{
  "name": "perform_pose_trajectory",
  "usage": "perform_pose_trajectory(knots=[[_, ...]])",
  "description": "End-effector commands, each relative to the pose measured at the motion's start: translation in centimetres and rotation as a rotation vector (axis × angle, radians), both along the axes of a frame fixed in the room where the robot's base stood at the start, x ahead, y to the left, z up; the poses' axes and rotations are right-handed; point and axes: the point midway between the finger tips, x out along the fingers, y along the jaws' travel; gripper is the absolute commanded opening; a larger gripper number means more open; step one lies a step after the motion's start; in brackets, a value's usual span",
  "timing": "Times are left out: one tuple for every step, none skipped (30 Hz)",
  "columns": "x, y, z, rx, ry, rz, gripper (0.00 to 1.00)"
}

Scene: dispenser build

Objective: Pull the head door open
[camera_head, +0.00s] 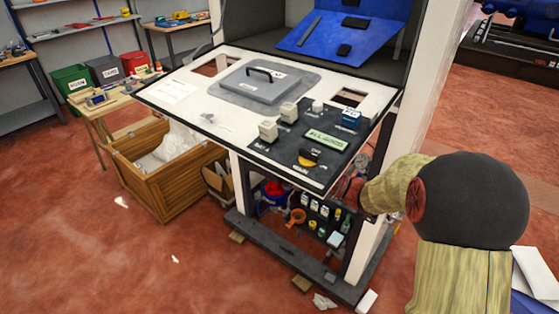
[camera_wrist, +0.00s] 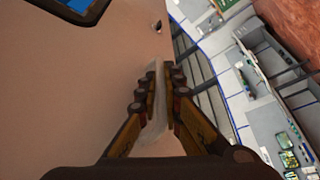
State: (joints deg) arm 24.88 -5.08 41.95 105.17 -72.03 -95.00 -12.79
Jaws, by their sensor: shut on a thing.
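In the wrist view, a large pale beige panel (camera_wrist: 85,80), which looks like the head door, fills the left side. A blue screen or window in a dark frame (camera_wrist: 78,6) shows at its top left. My gripper (camera_wrist: 165,75) is shut on a thin pale upright piece (camera_wrist: 157,105) at the panel's right edge. I cannot tell whether this piece is a handle or the edge itself. The fingers hide part of it. In the head view my arm stands at the right, and the gripper and door cannot be made out there.
In the wrist view, grey shelving with green boards (camera_wrist: 289,158) lies right of the panel. In the head view, a white counter (camera_head: 215,115) with a handled lid (camera_head: 265,83) and control panel (camera_head: 312,140) stands left of my arm. A wooden crate (camera_head: 190,187) stands farther left on red floor.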

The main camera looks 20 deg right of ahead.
Motion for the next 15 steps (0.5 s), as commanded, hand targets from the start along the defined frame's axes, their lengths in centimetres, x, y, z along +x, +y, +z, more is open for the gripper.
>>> perform_pose_trajectory(knots=[[-0.07,0.1,1.18,0.0,-0.009,-0.001,0.0],[-0.1,0.15,1.34,0.001,-0.008,-0.002,0.0],[-0.14,0.18,1.47,0.001,-0.008,-0.002,0.0],[-0.15,0.2,1.5,0.001,-0.008,-0.002,0.0],[-0.16,0.21,1.5,0.001,-0.008,-0.002,0.0],[-0.15,0.2,1.47,0.002,-0.007,-0.003,0.0],[-0.14,0.19,1.45,0.001,-0.007,-0.003,0.0],[-0.14,0.19,1.42,0.001,-0.007,-0.003,0.0],[-0.13,0.17,1.4,0.001,-0.007,-0.003,0.0],[-0.13,0.18,1.39,0.001,-0.007,-0.003,0.0],[-0.13,0.17,1.38,0.001,-0.007,-0.003,0.0],[-0.13,0.17,1.38,0.001,-0.007,-0.003,0.0],[-0.12,0.16,1.38,0.001,-0.007,-0.004,0.09],[-0.12,0.15,1.38,0.001,-0.007,-0.004,0.1],[-0.12,0.15,1.36,0.001,-0.007,-0.004,0.12]])
